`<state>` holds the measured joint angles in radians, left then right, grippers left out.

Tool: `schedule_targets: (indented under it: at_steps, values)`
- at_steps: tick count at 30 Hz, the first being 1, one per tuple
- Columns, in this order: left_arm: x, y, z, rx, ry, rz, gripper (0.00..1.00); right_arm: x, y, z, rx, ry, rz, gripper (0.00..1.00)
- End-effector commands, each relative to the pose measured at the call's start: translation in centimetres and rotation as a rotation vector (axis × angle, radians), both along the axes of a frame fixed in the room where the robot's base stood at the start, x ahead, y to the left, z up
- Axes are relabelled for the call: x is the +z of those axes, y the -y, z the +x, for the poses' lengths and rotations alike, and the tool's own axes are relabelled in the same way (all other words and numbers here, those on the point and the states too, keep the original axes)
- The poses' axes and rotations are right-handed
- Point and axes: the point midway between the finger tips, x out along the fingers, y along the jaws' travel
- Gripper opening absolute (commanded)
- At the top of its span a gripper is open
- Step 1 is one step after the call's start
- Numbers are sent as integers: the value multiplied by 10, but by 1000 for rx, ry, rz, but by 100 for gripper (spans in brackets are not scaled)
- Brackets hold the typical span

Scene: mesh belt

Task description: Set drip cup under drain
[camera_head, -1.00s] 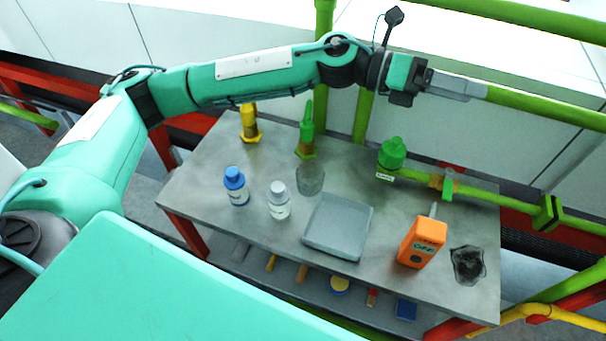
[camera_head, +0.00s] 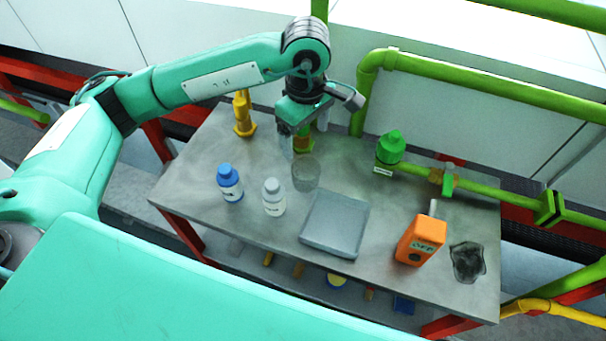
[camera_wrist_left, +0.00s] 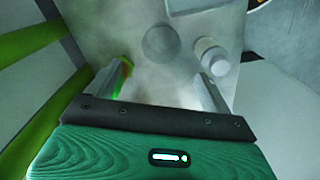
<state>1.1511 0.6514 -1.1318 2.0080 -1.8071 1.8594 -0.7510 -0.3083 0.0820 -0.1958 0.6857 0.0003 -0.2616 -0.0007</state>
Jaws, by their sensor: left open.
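The drip cup, a clear grey cup (camera_head: 306,176), stands upright on the grey table; it also shows as a round shape in the left wrist view (camera_wrist_left: 160,42). My left gripper (camera_head: 304,138) is open and empty, pointing down above the table, behind the cup in the head view. In the left wrist view the cup lies ahead of and between the open fingers (camera_wrist_left: 160,88). A green pipe at the table's right back carries a small green-handled valve (camera_head: 447,185), possibly the drain. A dark wet patch (camera_head: 468,262) lies on the table's right end. My right gripper is not in view.
A green valve (camera_head: 303,141) stands close beside my left fingers, partly hidden. A white bottle (camera_head: 274,198), a blue bottle (camera_head: 230,184), a grey tray (camera_head: 334,223) and an orange meter (camera_head: 420,240) occupy the table (camera_head: 200,165). A yellow fitting (camera_head: 243,115) stands at the back left.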

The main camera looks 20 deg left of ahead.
Motion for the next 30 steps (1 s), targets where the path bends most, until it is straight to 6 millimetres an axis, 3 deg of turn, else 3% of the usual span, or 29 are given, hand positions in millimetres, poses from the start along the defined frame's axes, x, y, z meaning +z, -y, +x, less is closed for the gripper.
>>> schedule_targets:
  at_steps: [12,20,25,30]
  values:
    - [-72,-1,-1,2,-4,3,84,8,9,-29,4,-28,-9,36]
    - [-89,0,-2,1,-3,3,84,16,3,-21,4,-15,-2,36]
    - [-112,2,-4,1,-5,2,84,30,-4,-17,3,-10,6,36]
    - [-132,2,-3,1,-2,2,84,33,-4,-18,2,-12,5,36]
